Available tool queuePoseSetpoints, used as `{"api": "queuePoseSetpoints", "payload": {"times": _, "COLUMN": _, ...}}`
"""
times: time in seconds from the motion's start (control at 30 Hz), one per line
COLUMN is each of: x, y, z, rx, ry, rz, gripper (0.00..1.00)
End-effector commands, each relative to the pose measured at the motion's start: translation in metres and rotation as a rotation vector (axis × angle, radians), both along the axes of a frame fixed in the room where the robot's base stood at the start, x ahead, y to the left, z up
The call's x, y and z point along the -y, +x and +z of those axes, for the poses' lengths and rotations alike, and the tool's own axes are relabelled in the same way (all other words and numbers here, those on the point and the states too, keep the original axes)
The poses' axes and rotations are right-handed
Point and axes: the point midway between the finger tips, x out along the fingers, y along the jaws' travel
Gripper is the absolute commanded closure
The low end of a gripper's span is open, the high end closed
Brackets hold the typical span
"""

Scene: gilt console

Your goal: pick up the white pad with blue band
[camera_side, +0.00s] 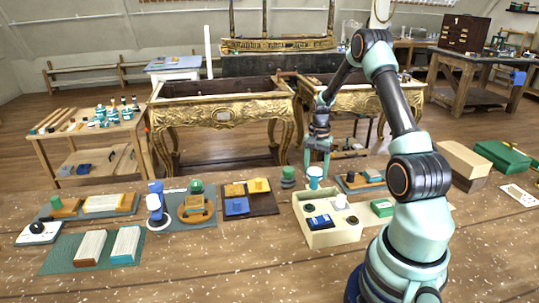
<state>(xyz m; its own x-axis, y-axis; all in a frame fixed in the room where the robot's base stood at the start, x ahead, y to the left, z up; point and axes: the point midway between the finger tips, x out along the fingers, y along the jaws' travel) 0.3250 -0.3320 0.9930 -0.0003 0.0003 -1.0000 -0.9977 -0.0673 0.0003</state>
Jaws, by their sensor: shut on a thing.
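My gripper (318,168) points down above the back of the wooden bench, right of the picture's middle. A small white piece with a blue band (315,182), which looks like the pad, is between its fingertips. The jaws are shut on it. The piece shows just behind the cream box, and I cannot tell whether its underside touches the bench. The fingers hide part of its upper edge.
A cream open box (331,237) with small parts stands just in front. A green knob (288,178) is close on the left, and a dark tray (362,181) close on the right. More trays and mats fill the left. The bench (200,274) is clear along its front.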

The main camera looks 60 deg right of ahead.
Motion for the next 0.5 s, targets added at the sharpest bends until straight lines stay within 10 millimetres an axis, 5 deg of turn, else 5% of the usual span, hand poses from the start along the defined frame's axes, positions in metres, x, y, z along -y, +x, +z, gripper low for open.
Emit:
{"api": "queuePoseSetpoints", "payload": {"times": 0.17, "x": 0.001, "y": 0.001, "z": 0.026, "rx": 0.004, "ry": -0.004, "rz": 0.0, "gripper": 0.88}}
{"api": "queuePoseSetpoints", "payload": {"times": 0.5, "x": 0.001, "y": 0.001, "z": 0.119, "rx": 0.006, "ry": -0.007, "rz": 0.0, "gripper": 0.88}}
